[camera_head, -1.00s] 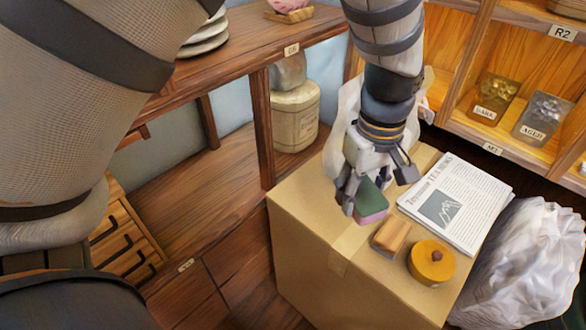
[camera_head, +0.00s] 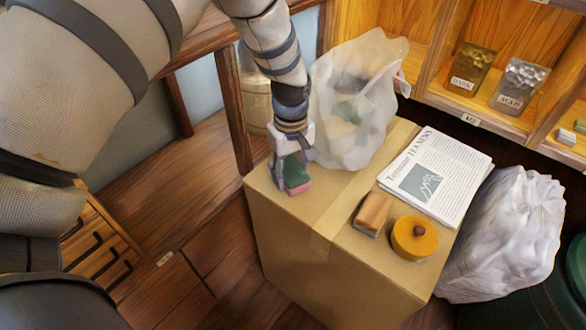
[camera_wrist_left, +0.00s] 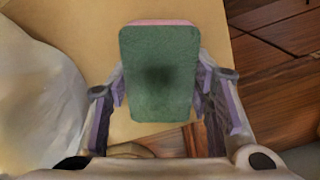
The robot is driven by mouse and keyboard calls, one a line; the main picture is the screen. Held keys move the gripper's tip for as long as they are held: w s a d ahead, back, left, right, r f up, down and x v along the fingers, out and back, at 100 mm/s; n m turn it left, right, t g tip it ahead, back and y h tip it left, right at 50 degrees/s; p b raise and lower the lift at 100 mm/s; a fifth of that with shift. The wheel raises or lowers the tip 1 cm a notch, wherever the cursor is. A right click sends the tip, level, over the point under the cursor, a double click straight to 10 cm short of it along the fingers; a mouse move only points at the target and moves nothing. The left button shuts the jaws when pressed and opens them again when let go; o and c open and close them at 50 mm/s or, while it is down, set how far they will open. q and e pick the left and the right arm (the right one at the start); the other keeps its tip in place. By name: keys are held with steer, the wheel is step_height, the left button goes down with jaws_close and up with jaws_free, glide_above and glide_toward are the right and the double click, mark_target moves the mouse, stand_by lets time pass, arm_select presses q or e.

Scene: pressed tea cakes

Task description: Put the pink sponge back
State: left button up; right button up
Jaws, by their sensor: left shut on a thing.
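The pink sponge has a green top layer over a pink one; in the head view the sponge (camera_head: 297,174) is at the box's left edge. My left gripper (camera_head: 288,180) is shut on it and points down. In the left wrist view the sponge's green face (camera_wrist_left: 160,75) fills the space between the two fingers of the gripper (camera_wrist_left: 160,100), with a thin pink edge at its top. Whether the sponge touches the box is hard to tell. My right gripper is not in view.
The cardboard box (camera_head: 300,225) carries a translucent bag (camera_head: 355,120) with things inside, a newspaper (camera_head: 437,178), a wooden block (camera_head: 372,214) and an orange round lidded item (camera_head: 415,238). A white crumpled bag (camera_head: 515,235) stands right. Shelves (camera_head: 470,120) hold labelled packets.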

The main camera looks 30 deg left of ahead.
mark_target(291, 170)
arm_select(q)
steer(key=shift+r, duration=0.1)
steer(key=o, duration=1)
step_height(291, 170, up, 12)
steer(key=p, duration=0.1)
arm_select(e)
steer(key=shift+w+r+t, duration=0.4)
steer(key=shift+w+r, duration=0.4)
